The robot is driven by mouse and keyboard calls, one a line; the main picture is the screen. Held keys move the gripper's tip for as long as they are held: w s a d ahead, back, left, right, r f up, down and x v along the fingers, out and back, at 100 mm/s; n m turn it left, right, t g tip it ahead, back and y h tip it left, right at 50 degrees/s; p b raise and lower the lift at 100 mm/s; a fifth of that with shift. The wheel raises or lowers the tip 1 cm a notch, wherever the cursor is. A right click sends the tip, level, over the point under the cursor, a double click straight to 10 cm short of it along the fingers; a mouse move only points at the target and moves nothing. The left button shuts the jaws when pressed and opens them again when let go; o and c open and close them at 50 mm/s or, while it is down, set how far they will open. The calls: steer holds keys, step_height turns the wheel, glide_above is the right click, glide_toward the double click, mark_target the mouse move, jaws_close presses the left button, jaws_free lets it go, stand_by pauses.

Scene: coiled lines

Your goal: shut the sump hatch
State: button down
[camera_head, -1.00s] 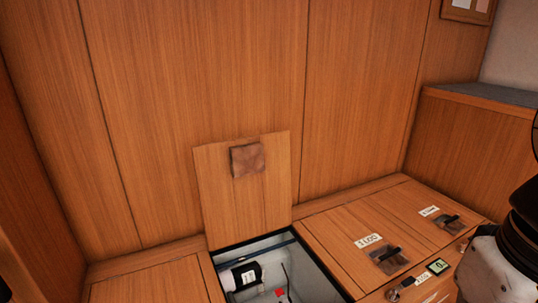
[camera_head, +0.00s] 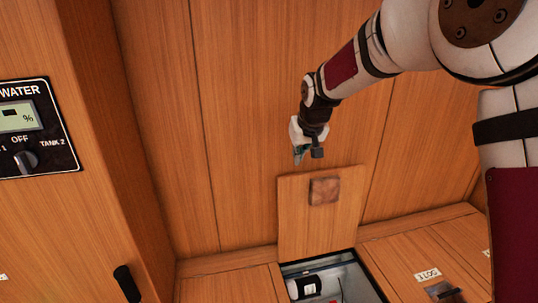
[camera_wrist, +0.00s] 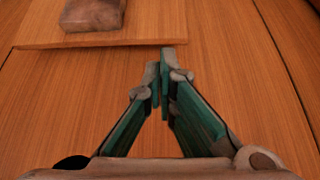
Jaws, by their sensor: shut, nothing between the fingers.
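The sump hatch lid (camera_head: 312,228) is a wooden panel standing upright and open against the back wall, with a brown patch (camera_head: 324,190) near its top. Below it is the open sump well (camera_head: 353,271), with a white and black cylinder (camera_head: 305,287) inside. My gripper (camera_head: 299,158) is shut and empty, pointing down, above the lid's top edge and a little left. In the wrist view my gripper's fingertips (camera_wrist: 161,72) meet beside the edge of the lid (camera_wrist: 165,32), apart from the patch (camera_wrist: 92,14). I cannot tell whether they touch the lid.
A water panel (camera_head: 32,130) with a display and a knob is on the left cabinet, above a black handle (camera_head: 127,283). A closed bench lid with a label (camera_head: 428,274) lies right of the well. The wall left of the hatch is free.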

steer(key=w+a+f, duration=0.2)
steer(key=f, duration=0.1)
steer(key=w+a+f+b, duration=0.1)
steer(key=w+f, duration=0.2)
steer(key=w+a+f, duration=0.2)
steer(key=f, duration=0.1)
steer(key=shift+w+a+f, duration=0.2)
steer(key=shift+w+a, duration=0.15)
